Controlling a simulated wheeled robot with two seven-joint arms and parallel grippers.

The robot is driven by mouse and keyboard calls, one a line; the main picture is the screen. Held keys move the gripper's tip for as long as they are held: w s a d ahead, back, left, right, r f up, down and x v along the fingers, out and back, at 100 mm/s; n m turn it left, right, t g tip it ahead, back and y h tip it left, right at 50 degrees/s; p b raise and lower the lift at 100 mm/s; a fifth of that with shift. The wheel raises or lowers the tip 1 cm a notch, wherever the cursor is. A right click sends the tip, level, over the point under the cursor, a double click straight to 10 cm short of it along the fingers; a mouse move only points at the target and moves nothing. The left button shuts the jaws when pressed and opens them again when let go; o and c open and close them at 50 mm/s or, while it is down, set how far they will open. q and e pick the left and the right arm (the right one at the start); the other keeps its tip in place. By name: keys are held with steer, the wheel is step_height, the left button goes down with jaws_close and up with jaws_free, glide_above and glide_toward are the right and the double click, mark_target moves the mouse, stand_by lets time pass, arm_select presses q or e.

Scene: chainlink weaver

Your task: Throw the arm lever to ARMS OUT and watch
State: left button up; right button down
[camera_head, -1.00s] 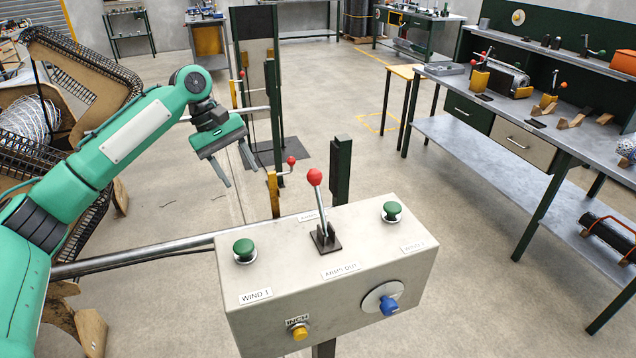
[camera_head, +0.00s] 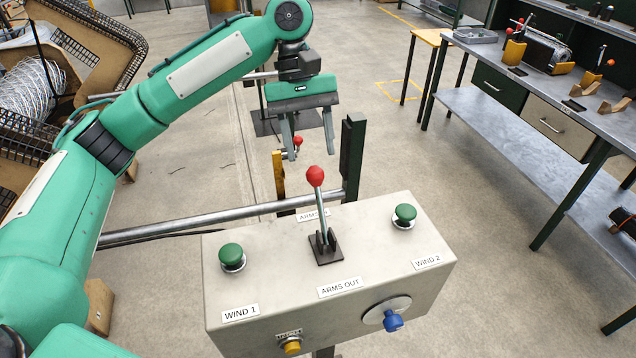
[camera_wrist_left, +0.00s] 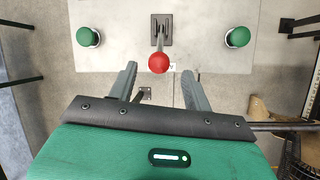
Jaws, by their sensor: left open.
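The arm lever (camera_head: 316,205) has a red ball knob and stands in a dark bracket on top of the control box (camera_head: 285,290). It leans slightly toward the far side, away from the ARMS OUT label (camera_head: 340,287). My left gripper (camera_head: 310,152) is open and empty, above and beyond the lever in the head view. In the left wrist view the red knob (camera_wrist_left: 159,62) shows just ahead of the gap between the fingertips (camera_wrist_left: 160,75), with no visible contact. The label at the box's far edge is partly hidden by the lever. My right gripper is not in view.
Green buttons stand left (camera_head: 232,257) and right (camera_head: 404,216) of the lever. A blue knob (camera_head: 393,321) and a yellow button (camera_head: 291,346) are on the box front. A metal rail (camera_head: 190,222) and a dark green post (camera_head: 353,158) stand behind. A workbench (camera_head: 560,90) is at right.

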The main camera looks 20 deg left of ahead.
mark_target(314, 166)
arm_select(q)
steer(key=x, duration=0.4)
steer(key=shift+w, duration=0.15)
steer(key=x, duration=0.3)
steer(key=shift+f, duration=0.3)
steer(key=shift+d+f, duration=0.1)
steer(key=shift+f, duration=0.2)
steer(key=shift+s+f, duration=0.15)
steer(key=shift+s, duration=0.1)
jaws_close()
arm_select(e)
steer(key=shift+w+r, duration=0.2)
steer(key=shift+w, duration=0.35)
